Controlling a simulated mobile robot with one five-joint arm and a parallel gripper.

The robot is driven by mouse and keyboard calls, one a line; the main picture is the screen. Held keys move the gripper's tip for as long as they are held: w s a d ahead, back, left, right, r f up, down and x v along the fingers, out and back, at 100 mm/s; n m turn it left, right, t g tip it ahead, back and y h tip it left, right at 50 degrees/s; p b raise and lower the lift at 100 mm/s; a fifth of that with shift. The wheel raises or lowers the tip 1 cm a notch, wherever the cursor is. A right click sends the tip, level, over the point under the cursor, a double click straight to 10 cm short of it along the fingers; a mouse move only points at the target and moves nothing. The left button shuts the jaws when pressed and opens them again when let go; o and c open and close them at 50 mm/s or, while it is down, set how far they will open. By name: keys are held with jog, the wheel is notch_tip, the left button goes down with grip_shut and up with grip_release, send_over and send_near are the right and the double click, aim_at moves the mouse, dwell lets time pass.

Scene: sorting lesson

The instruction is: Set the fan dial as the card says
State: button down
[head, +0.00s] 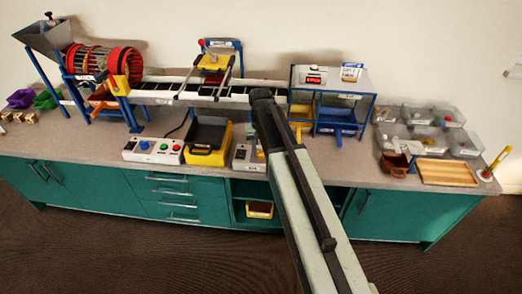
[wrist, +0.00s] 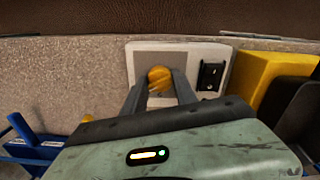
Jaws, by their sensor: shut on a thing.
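The fan dial is a yellow-orange knob (wrist: 160,77) on the grey face of a white control box (wrist: 180,57). My gripper (wrist: 159,84) is shut on the knob, with one grey finger on each side of it. The knob's pointer and any scale marks are not readable. In the head view the control box (head: 241,157) stands near the counter's front edge, and my arm hides part of it and the knob. A small card (head: 351,72) stands on the white top of the blue frame at the right. Its print is too small to read.
A black switch panel (wrist: 211,76) is on the box beside the knob. A yellow bin (wrist: 262,82) stands close by. A button box (head: 154,149) stands farther left. Clear trays (head: 466,143) and a wooden board (head: 446,172) are on the right.

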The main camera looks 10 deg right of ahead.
aim_at(261, 150)
jog(key=shift+s, duration=0.15)
jog(key=c, duration=1)
grip_release()
notch_tip(261, 150, up, 8)
jog(key=p, duration=0.8)
jog(key=shift+f, duration=0.15)
jog(key=s, duration=1.4)
jog(key=shift+s+d+r+n, duration=0.2)
jog(key=shift+s+r+n, duration=0.05)
jog(key=shift+s+n, duration=0.15)
